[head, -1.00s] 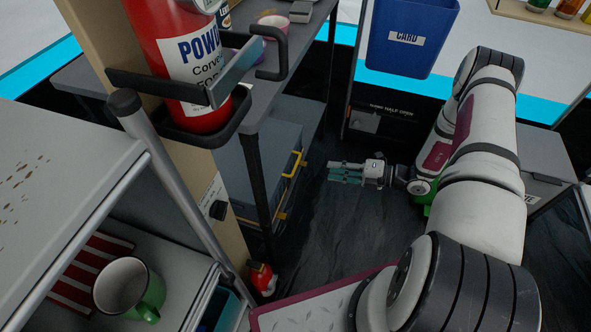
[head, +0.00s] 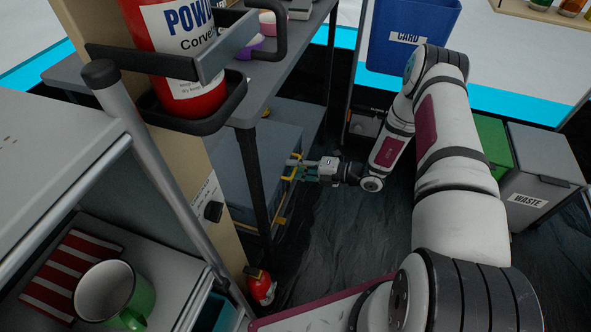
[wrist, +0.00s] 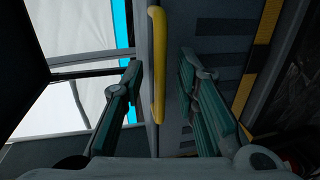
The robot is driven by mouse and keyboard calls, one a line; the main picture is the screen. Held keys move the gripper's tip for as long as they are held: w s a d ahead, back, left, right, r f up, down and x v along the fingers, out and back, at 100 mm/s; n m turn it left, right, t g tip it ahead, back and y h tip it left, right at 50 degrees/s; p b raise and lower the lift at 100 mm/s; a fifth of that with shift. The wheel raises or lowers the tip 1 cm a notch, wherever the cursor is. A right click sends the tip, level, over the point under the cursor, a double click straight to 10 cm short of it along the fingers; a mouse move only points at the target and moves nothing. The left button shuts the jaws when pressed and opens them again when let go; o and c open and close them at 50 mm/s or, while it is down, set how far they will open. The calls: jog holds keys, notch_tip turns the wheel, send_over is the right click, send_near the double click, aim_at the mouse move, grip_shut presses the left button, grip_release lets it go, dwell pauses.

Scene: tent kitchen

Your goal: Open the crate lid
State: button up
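The crate (head: 240,182) is a blue-grey box with a flat lid (head: 275,138), standing low under the grey table. A yellow bar handle (wrist: 158,85) is on its front, and it is partly hidden by my gripper in the head view. My gripper (head: 297,167) is at the front of the crate, beside the handle. In the wrist view my gripper (wrist: 160,65) is open, with one teal-lined finger on each side of the handle. No contact with the handle is visible. The lid looks shut.
A table leg (head: 253,185) stands close in front of the crate, and the tabletop (head: 262,98) hangs over it. A small red extinguisher (head: 261,287) stands on the floor. A green bin (head: 492,143) and a waste bin (head: 537,180) stand at right. Dark floor (head: 330,235) between is clear.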

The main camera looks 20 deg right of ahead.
jog(key=shift+a, duration=0.1)
grip_shut()
jog(key=shift+r, duration=0.1)
jog(key=w+a+r+g+h+p, duration=0.1)
jog(key=w+a+r+p, duration=0.1)
jog(key=r+p, duration=0.3)
jog(key=w+a+r+h+p, duration=0.1)
jog(key=a+r+p, duration=0.3)
jog(key=r, duration=0.5)
jog(key=w+a+r+g+h+p, duration=0.1)
jog(key=w+a+r+p, duration=0.2)
jog(key=r+p, duration=0.4)
jog(key=shift+w+r+g+h+p, duration=0.3)
jog(key=shift+r+p, duration=0.1)
jog(key=shift+p, duration=0.2)
grip_release()
jog(key=shift+s+f, duration=0.1)
